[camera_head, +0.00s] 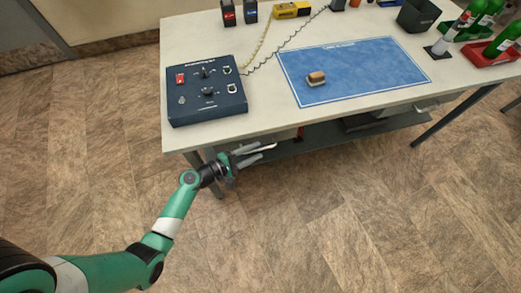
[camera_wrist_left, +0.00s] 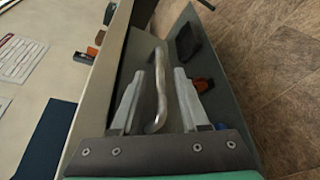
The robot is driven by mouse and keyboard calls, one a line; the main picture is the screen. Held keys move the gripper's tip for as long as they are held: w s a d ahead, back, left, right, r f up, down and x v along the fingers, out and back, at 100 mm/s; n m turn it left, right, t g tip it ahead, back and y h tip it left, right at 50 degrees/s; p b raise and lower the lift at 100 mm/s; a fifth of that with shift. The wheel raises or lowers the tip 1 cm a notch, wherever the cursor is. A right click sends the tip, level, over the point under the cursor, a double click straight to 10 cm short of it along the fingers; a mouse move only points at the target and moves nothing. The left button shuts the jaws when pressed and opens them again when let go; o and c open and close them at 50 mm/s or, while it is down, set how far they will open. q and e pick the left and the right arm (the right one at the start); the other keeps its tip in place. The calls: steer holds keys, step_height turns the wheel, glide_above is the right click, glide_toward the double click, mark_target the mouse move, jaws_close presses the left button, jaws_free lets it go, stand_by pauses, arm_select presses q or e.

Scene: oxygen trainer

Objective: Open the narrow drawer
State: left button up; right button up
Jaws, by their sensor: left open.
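My left gripper (camera_head: 262,152) is at the front edge of the table, low on its left side, with its fingers apart. In the left wrist view the gripper (camera_wrist_left: 158,76) has one finger on each side of a curved silver bar handle (camera_wrist_left: 161,92). The jaws are open, and I cannot tell whether either finger touches the bar. The drawer front behind the handle is mostly hidden by the gripper and the tabletop, so I cannot tell how far the drawer stands out. My right gripper is not in view.
The table (camera_head: 265,110) carries a dark blue control box (camera_head: 215,112), a blue mat (camera_head: 350,82) with a small brown-topped block (camera_head: 316,77), and green bottles (camera_head: 470,20). A lower shelf (camera_head: 335,137) holds items under the table. The floor (camera_head: 330,220) in front is clear.

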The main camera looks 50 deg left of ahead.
mark_target(261, 149)
arm_select(q)
steer(key=shift+b+x, duration=0.3)
steer(key=shift+x, duration=1.25)
steer(key=shift+s, duration=0.1)
steer(key=shift+c, duration=0.3)
jaws_close()
